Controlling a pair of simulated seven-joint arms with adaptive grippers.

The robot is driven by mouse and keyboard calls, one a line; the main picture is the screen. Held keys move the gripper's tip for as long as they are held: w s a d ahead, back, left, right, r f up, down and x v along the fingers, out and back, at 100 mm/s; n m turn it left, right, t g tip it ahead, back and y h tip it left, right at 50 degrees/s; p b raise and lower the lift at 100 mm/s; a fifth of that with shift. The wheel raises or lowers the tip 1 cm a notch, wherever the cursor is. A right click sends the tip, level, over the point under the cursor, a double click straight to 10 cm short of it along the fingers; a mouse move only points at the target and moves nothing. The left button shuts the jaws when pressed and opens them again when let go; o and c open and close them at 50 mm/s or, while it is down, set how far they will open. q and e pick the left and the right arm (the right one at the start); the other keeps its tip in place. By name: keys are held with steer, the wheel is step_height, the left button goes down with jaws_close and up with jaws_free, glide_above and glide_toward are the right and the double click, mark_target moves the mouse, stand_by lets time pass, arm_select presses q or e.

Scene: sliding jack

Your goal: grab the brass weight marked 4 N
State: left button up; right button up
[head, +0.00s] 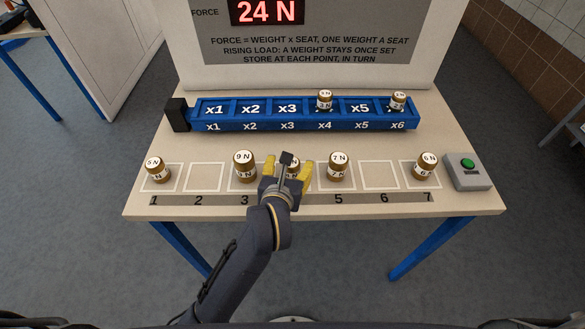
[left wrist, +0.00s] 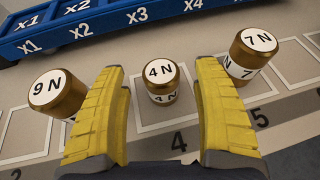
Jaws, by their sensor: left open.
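The brass weight marked 4 N (left wrist: 162,82) stands upright on the square numbered 4. It shows in the left wrist view between my two yellow fingers, with a gap on each side. In the head view the same weight (head: 293,163) is partly hidden by my left gripper (head: 287,168). That gripper is open and empty, low over the front row. I cannot tell how far the fingertips reach down around the weight. My right gripper is in neither view.
The 9 N weight (head: 245,166) and 7 N weight (head: 338,166) stand close on either side. A 5 N weight (head: 157,170) and a 6 N weight (head: 424,166) stand farther out. Squares 2 and 6 are empty. A blue rail (head: 185,115) behind holds weights at x4 and x6.

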arm_select(q)
steer(key=shift+x, duration=1.3)
jaws_close()
